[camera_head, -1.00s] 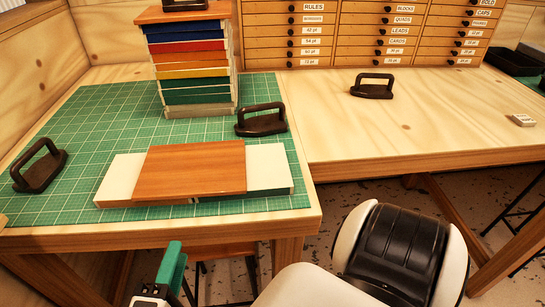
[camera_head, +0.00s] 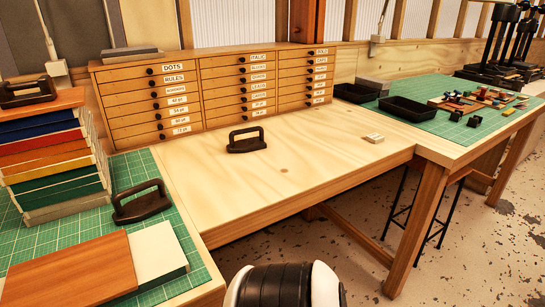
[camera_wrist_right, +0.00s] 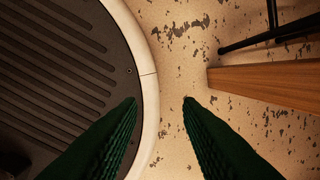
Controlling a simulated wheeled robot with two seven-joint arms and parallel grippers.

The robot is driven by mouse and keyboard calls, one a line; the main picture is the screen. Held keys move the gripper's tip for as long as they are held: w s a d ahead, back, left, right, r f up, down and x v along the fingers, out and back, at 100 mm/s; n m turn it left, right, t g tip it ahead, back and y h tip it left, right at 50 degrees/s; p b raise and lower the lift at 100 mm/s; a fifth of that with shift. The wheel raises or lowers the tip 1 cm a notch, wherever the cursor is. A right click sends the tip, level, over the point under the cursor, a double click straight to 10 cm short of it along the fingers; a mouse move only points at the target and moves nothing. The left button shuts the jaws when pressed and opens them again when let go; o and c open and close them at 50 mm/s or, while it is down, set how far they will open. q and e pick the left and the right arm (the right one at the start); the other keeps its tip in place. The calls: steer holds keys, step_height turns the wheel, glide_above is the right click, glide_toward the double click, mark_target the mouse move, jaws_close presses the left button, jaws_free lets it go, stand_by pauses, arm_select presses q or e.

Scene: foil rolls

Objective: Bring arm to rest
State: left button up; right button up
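My right gripper (camera_wrist_right: 159,102) shows in the right wrist view, with two dark green ridged fingers spread apart and nothing between them. It points down at the speckled floor, beside the round edge of my dark ribbed base. Part of my arm, black and white, shows at the bottom of the head view; no gripper shows there. My left gripper is not in view.
A wooden table (camera_head: 300,172) carries a black handled block (camera_head: 247,142) and a drawer cabinet (camera_head: 219,95). At left, a green mat (camera_head: 190,248) holds stacked coloured boards (camera_head: 48,150). A table leg (camera_wrist_right: 265,86) stands right of my right gripper.

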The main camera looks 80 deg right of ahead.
steer(key=s+d+f+m, duration=0.2)
steer(key=s+d+m, duration=0.1)
steer(key=s, duration=0.3)
steer(key=shift+m+g, duration=0.3)
steer(key=shift+s+d, duration=0.1)
steer(key=shift+r+p, duration=0.75)
steer(key=shift+r, duration=0.05)
